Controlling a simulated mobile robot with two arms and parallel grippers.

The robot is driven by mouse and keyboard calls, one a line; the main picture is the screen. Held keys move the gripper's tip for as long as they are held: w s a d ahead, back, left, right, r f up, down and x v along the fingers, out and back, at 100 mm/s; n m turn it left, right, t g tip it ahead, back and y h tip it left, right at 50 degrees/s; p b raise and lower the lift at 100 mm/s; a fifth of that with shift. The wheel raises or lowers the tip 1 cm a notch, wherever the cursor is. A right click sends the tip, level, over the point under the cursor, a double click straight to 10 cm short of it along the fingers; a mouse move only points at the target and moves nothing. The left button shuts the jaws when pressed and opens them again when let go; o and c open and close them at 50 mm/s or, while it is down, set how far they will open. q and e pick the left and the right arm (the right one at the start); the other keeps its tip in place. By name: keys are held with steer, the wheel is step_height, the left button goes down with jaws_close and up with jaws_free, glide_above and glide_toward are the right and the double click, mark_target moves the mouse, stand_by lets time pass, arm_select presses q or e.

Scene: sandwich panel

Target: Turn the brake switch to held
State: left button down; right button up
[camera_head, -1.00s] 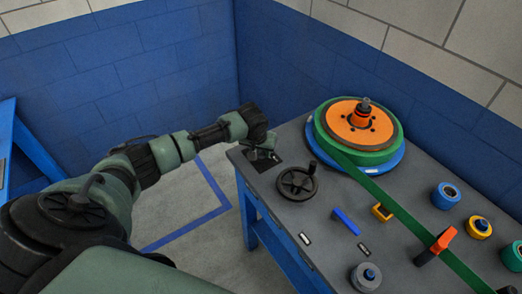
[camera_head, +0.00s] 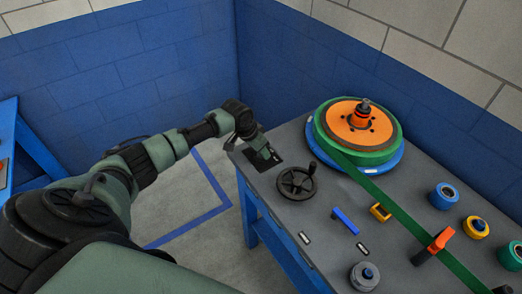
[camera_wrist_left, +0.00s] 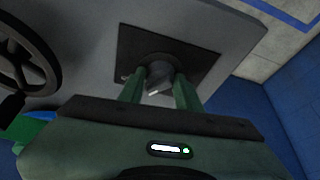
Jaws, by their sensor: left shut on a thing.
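My left gripper (camera_head: 266,155) is at the near left corner of the workbench, over a dark square plate (camera_head: 270,162). In the left wrist view the two green fingers of my left gripper (camera_wrist_left: 159,88) are closed on a small dark grey knob, the brake switch (camera_wrist_left: 160,75), at the middle of the dark square plate (camera_wrist_left: 200,66). A small pale mark shows on the knob. In the head view the knob is hidden by the gripper. My right gripper is not in view.
A black handwheel (camera_head: 297,181) stands close to the right of the gripper. Behind it is a reel with a green band (camera_head: 352,152) on a blue base.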

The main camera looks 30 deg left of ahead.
arm_select(q)
steer(key=shift+a+m+h+b, duration=0.1)
steer(key=shift+m+h+b, duration=0.65)
steer(key=shift+m, duration=0.85)
steer(key=shift+g, duration=0.3)
steer(key=c, duration=1)
jaws_free()
steer(key=shift+w, duration=0.1)
steer(key=b+v, duration=0.1)
steer(key=v, duration=0.6)
steer(key=shift+r+b, duration=0.3)
steer(key=shift+r, duration=0.1)
